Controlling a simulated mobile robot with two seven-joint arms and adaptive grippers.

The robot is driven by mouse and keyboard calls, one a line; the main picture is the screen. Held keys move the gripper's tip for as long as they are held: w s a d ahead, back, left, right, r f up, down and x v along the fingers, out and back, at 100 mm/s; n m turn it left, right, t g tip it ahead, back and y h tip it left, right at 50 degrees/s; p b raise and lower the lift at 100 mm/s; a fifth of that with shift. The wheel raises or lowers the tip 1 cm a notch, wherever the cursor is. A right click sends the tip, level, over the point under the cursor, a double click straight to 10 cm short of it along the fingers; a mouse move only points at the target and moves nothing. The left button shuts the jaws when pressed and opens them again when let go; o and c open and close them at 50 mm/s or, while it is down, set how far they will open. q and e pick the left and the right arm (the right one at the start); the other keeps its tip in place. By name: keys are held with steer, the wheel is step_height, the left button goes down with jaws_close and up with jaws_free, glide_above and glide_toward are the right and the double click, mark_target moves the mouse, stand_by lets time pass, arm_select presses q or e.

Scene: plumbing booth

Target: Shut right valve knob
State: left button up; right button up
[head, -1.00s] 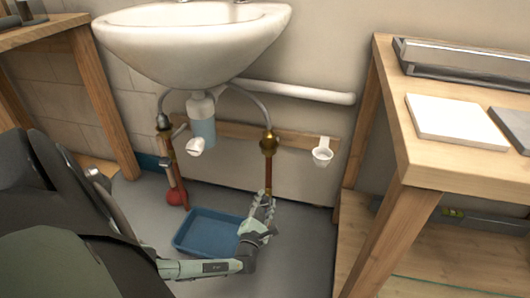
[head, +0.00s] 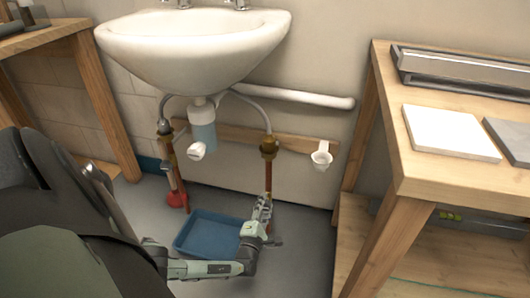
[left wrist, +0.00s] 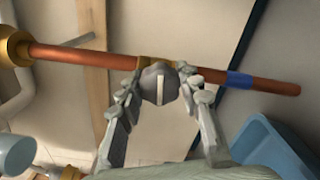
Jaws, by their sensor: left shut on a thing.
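The right valve knob (left wrist: 160,84) is a grey round knob with a pale bar across its face. It sits on a brass valve body on the right copper pipe (head: 268,178). In the left wrist view the bar stands roughly crosswise to the pipe. My left gripper (head: 263,207) is at this pipe, below the brass fitting (head: 269,146). In the left wrist view its fingers lie on either side of the knob, shut on it. In the head view the fingers hide the knob. My right gripper is not in view.
A blue tray (head: 207,235) lies on the floor just left of my left gripper. The left pipe carries a red round part (head: 173,198). A wooden bench (head: 440,175) stands right.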

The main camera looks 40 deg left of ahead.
arm_select(q)
steer(key=o, duration=1.2)
steer(key=v, duration=1.2)
steer(key=shift+s, duration=0.1)
